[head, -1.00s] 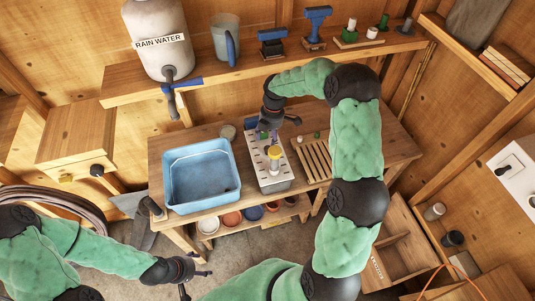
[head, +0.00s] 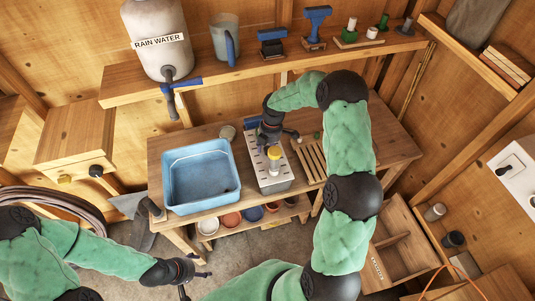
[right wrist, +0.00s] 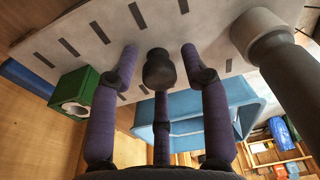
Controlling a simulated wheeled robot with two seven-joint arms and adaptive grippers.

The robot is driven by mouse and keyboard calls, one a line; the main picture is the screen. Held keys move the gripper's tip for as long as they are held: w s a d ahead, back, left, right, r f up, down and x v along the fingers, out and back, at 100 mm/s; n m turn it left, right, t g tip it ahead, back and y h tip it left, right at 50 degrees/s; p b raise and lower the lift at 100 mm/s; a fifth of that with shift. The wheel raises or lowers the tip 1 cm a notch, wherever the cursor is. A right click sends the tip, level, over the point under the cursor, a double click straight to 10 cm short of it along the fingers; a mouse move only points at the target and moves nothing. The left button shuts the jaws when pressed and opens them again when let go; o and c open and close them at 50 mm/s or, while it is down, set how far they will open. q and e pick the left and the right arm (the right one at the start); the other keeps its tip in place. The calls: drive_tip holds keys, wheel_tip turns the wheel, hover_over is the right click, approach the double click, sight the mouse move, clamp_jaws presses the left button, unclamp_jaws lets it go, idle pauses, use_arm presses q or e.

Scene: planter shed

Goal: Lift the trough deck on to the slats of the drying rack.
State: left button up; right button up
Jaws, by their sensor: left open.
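The trough deck (head: 265,173), a pale plate with dark slots, lies on top of the trough on the bench. In the right wrist view the deck (right wrist: 95,20) is close beyond the fingertips. The drying rack's wooden slats (head: 311,160) are bare, right of the trough. My left gripper (head: 187,279) is open and empty, low in front of the bench.
A blue basin (head: 201,176) stands left of the trough. A blue block shows behind the deck, and a green box (right wrist: 75,93) is near the fingers in the right wrist view. A shelf (head: 240,72) with a water barrel runs above the bench. The bench's right end is clear.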

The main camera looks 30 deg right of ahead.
clamp_jaws()
drive_tip(key=shift+r, duration=0.15)
